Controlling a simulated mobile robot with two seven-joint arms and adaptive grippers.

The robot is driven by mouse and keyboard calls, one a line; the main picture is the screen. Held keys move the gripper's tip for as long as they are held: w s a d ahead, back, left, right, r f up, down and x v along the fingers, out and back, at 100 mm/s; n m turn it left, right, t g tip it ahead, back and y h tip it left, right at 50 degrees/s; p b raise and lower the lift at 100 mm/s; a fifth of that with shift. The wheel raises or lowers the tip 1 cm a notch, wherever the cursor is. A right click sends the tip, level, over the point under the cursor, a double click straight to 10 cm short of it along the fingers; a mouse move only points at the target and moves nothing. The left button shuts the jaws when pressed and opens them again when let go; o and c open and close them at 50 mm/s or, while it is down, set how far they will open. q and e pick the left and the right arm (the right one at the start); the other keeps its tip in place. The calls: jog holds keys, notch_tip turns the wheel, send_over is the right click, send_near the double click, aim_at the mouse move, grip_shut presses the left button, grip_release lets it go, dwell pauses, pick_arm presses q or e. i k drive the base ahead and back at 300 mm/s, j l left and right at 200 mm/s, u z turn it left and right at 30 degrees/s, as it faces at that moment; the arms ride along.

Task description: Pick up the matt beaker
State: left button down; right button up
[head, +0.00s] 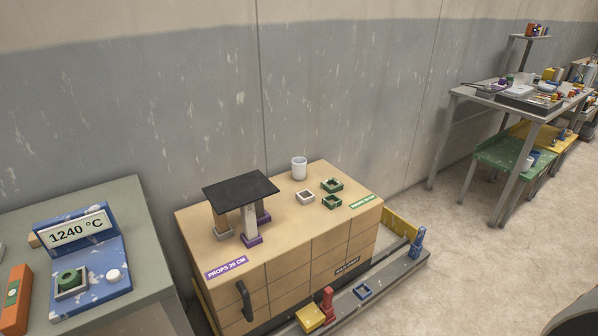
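One pale grey-white beaker (299,168) stands upright on the wooden-topped cabinet (290,188), near its back edge by the wall. It is the only beaker I see on this cabinet; its surface looks plain, but I cannot tell for sure whether it is matt. Nothing touches it. Neither of my grippers is in view.
A dark slab (240,188) on props stands left of the beaker. Small square holders, one white (305,197) and two green (331,185), sit to its right and front. A blue device (82,260) reading 1240 °C is on the left table. Cluttered benches (520,95) stand far right.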

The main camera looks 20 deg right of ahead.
aim_at(299, 169)
jog(key=i+l, duration=0.15)
jog(key=l, duration=0.4)
jog(key=i+l+u, duration=0.1)
jog(key=l, duration=0.45)
jog(key=i+l, duration=0.1)
jog(key=l, duration=0.45)
jog(key=i+l+u, duration=0.15)
jog(key=l, duration=0.95)
jog(key=i+u, duration=0.05)
